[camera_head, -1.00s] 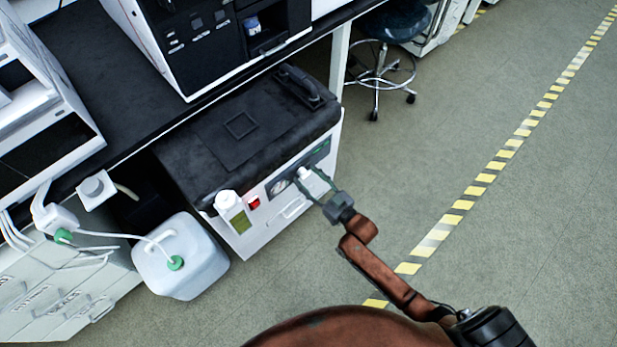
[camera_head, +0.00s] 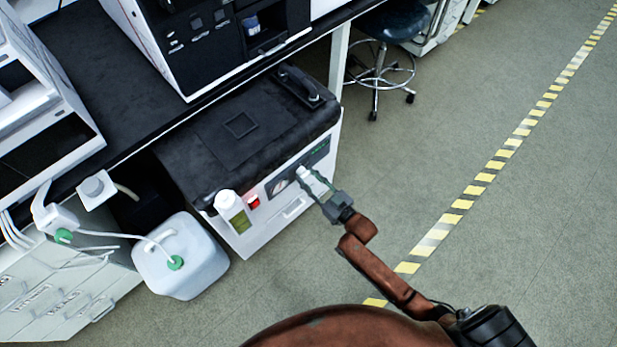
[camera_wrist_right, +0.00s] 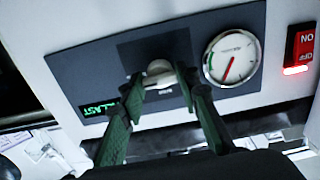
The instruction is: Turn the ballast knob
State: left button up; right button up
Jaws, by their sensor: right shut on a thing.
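The ballast knob (camera_wrist_right: 160,72) is a pale round knob on the dark panel of the pump unit (camera_head: 262,222). In the right wrist view it sits between the fingertips of my right gripper (camera_wrist_right: 160,82), which is shut on it. Green lettering ending in "LLAST" (camera_wrist_right: 99,108) shows left of the knob, partly hidden by a finger. In the head view my right gripper (camera_head: 317,180) reaches the front panel from the lower right, and the knob (camera_head: 303,172) shows at its tips. My left gripper is not in view.
A round gauge (camera_wrist_right: 232,57) with a red needle and a lit red ON/OFF switch (camera_wrist_right: 300,50) sit right of the knob. The floor at right is clear.

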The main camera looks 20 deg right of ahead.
pick_arm(q)
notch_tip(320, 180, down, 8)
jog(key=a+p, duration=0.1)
jog(key=p, duration=0.1)
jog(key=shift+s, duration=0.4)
pick_arm(e)
jog(key=shift+f+n, duration=0.1)
jog(key=shift+n, duration=8.8)
jog(key=o, duration=0.7)
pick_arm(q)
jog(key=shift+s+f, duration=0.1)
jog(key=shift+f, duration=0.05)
pick_arm(e)
jog(key=o, duration=0.5)
jog(key=shift+c, duration=0.2)
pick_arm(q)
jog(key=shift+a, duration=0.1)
